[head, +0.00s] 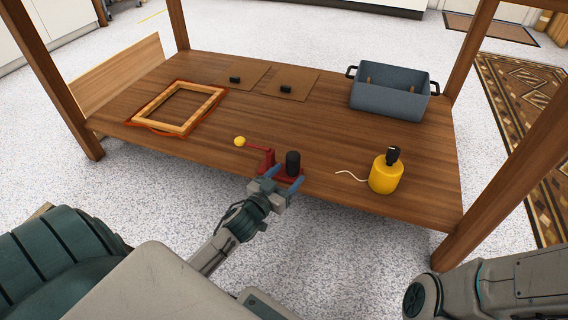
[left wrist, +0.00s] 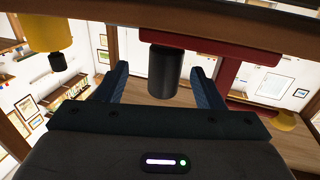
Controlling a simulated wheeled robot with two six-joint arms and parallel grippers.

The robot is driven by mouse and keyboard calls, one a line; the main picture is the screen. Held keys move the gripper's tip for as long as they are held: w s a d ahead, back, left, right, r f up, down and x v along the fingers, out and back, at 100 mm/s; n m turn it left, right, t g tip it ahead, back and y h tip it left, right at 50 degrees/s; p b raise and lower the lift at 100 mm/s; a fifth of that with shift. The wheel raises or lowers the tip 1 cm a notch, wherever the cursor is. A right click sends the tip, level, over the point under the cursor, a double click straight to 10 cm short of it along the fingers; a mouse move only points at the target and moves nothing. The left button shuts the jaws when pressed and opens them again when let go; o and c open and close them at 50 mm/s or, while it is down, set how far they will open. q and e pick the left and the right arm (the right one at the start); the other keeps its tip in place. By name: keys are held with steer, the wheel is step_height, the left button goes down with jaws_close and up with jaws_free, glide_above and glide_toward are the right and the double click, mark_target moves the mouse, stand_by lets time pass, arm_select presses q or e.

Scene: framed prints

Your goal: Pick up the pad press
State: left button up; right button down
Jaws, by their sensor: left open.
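The pad press (head: 268,160) stands near the front edge of the wooden table, with a red frame, a black cylinder (head: 293,163) and a red lever ending in a yellow knob (head: 240,141). My left gripper (head: 283,178) is open at the table's front edge, close to the press. In the left wrist view the black cylinder (left wrist: 165,72) shows between the two blue fingers of the left gripper (left wrist: 158,70), with a gap on each side. The red frame (left wrist: 225,60) shows behind it. My right gripper is out of view.
A yellow pot (head: 385,176) with a black top and a pale cord stands right of the press. A blue-grey bin (head: 392,95) is at the back right. A wooden frame (head: 178,110) and brown boards (head: 290,84) with black blocks lie farther back. Table legs rise at the corners.

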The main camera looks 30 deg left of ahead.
mark_target(290, 170)
arm_select(q)
steer(key=shift+w+r, duration=0.1)
steer(key=shift+w, duration=0.65)
steer(key=shift+w+a+r+p, duration=0.1)
steer(key=shift+w+p, duration=0.5)
steer(key=shift+w, duration=0.4)
steer(key=shift+w+a+b, duration=0.2)
steer(key=shift+w+b, duration=0.1)
steer(key=shift+w, duration=0.35)
steer(key=shift+w+f+b, duration=0.25)
steer(key=shift+w+b, duration=0.25)
steer(key=shift+b, duration=0.2)
steer(key=shift+w, duration=0.3)
steer(key=shift+w+r, duration=0.15)
steer(key=shift+w, duration=0.05)
